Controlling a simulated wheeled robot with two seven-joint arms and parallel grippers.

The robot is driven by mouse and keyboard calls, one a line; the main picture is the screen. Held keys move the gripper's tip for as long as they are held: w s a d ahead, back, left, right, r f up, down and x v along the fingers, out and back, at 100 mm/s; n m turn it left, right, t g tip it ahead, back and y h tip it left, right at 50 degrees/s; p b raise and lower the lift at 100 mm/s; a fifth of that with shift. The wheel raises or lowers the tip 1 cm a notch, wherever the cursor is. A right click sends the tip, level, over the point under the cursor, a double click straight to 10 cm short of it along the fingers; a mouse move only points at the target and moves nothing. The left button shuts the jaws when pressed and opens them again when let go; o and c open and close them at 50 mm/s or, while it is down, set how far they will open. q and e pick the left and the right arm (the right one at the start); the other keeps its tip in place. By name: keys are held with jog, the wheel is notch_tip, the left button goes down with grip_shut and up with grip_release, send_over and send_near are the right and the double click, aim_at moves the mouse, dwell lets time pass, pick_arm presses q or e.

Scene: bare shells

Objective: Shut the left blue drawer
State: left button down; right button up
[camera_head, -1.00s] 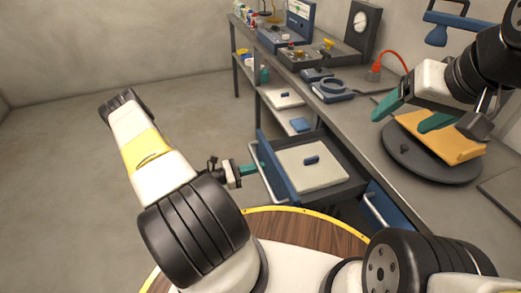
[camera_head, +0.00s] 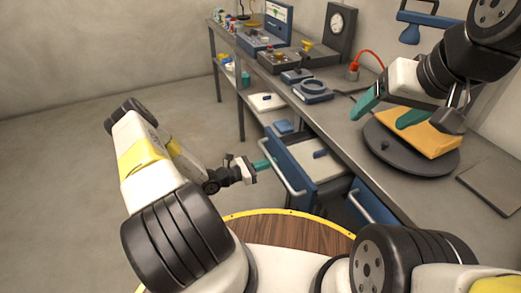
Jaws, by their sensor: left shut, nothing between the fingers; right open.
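The left blue drawer (camera_head: 291,168) stands partly open under the grey workbench, with a silver bar handle on its blue front. A pale block with a small blue handle (camera_head: 320,154) shows inside it. My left gripper (camera_head: 264,165) is shut and empty, its green fingertips at the drawer front near the handle's far end; whether they touch cannot be told. My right gripper (camera_head: 389,112) is open above the bench, close to an orange-yellow block (camera_head: 424,135) on a dark round turntable (camera_head: 377,149).
The bench top (camera_head: 345,118) carries blue instruments and a gauge (camera_head: 337,25) further back. Open floor (camera_head: 60,190) lies to the left.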

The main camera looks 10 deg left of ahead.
aim_at(307, 149)
pick_arm(q)
jog(key=x, duration=1.6)
jog(key=shift+w+d, duration=0.25)
jog(key=shift+w+r, duration=0.1)
jog(key=shift+r, duration=0.05)
